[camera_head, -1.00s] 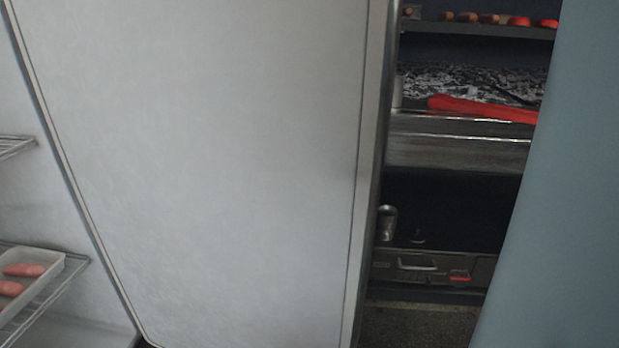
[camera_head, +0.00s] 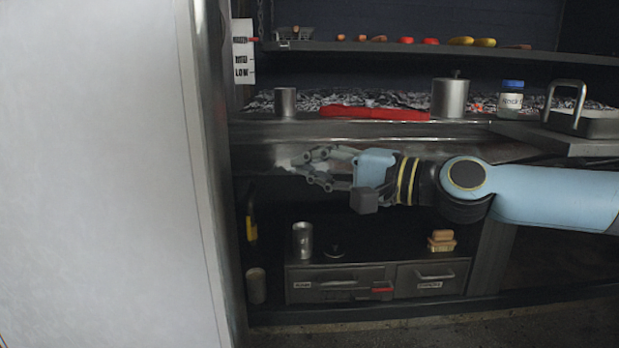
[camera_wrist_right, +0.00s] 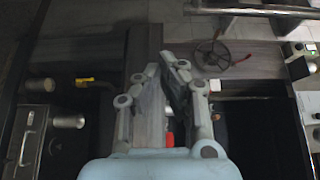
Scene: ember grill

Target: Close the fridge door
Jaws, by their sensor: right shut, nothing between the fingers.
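The fridge door (camera_head: 95,180) is a large pale panel with a metal edge that fills the left of the head view. It stands open, and its inner face is turned toward me. My right gripper (camera_head: 292,168) reaches in from the right, in front of the grill counter. Its fingertips point left toward the door edge, with a gap between them. In the right wrist view my right gripper (camera_wrist_right: 167,60) is shut and empty, its fingertips close together. The door cannot be made out for sure in that view. My left gripper is not in view.
Behind my right arm is the grill counter (camera_head: 270,131) with a red tool (camera_head: 375,113), a metal pot (camera_head: 450,98), a jar (camera_head: 511,101) and a tray (camera_head: 590,123). A shelf (camera_head: 420,52) with food runs above. Below are drawers (camera_head: 340,275) and metal cups.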

